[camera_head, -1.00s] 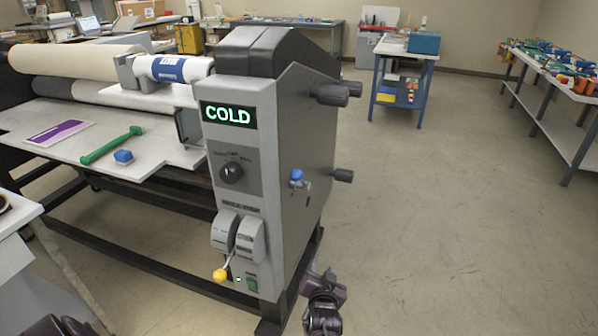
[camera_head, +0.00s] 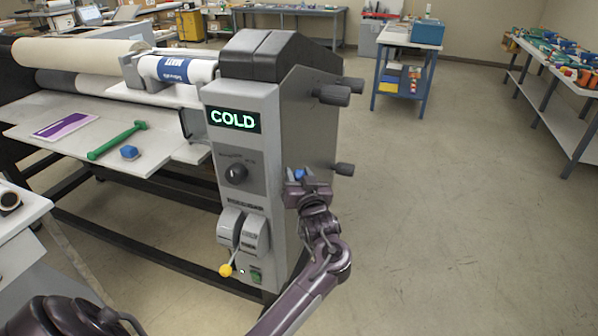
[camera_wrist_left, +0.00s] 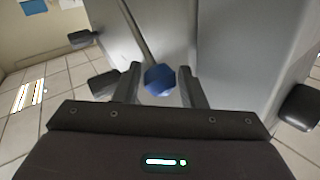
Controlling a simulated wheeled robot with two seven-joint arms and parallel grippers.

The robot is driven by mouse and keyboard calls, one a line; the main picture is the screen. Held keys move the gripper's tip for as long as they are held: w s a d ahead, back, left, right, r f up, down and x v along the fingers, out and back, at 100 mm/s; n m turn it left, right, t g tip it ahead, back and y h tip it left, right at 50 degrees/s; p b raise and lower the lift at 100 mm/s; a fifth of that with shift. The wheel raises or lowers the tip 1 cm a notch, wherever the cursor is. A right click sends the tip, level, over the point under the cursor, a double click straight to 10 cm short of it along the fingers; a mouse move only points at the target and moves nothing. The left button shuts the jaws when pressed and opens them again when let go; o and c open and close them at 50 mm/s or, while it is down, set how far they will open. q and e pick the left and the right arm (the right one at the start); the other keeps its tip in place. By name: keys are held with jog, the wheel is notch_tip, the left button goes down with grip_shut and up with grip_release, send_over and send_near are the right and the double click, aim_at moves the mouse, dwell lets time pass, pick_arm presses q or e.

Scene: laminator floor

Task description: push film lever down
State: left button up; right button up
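The laminator's grey end housing (camera_head: 243,190) stands in the middle of the head view with a lit COLD display (camera_head: 233,119). A blue-knobbed lever (camera_head: 299,174) sits on its right side panel, partly hidden by my left gripper (camera_head: 306,184). In the left wrist view the blue knob (camera_wrist_left: 160,80) is between the two fingers, with visible gaps on both sides, and a thin rod runs up from it. The left gripper is open. A yellow-knobbed lever (camera_head: 226,270) is low on the housing's front. My right gripper is not in view.
Black knobs (camera_head: 333,95) stick out from the side panel above and right of my left gripper. A green tool (camera_head: 117,141) and a blue block (camera_head: 129,152) lie on the feed table (camera_head: 60,147). The floor to the right is clear.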

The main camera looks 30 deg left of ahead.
pick_arm(q)
jog(key=shift+w+a, duration=0.1)
jog(key=shift+c, duration=0.5)
